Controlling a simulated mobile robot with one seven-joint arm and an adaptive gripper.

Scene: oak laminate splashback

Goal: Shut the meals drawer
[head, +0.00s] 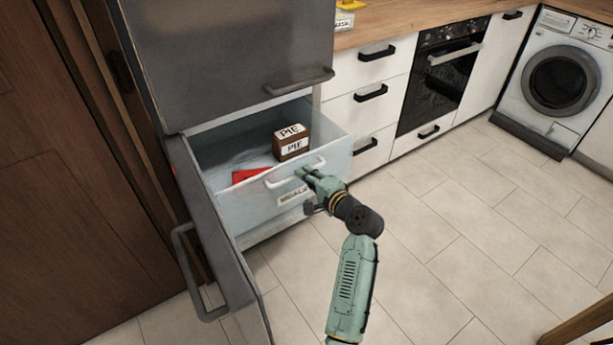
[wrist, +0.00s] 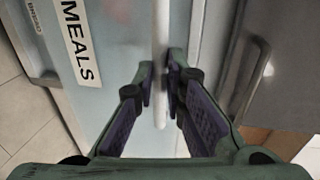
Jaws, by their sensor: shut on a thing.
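The meals drawer (head: 237,207) is a clear, bluish freezer drawer, pulled out of the grey fridge-freezer. Its front bears a MEALS label (wrist: 78,42) and a white bar handle (wrist: 161,72). In the head view my gripper (head: 307,176) is at the right part of this handle. In the wrist view its two fingers (wrist: 161,82) stand on either side of the bar, shut on it. Inside the drawer are a brown box marked PIE (head: 291,142) and a flat red item (head: 251,173), partly hidden by the drawer front.
The lower freezer door (head: 217,250) stands open left of the drawer, its handle (head: 190,272) facing outward. The upper fridge door (head: 230,60) is above. White cabinets, an oven (head: 440,75) and a washing machine (head: 560,80) line the right. The tiled floor (head: 480,240) is clear.

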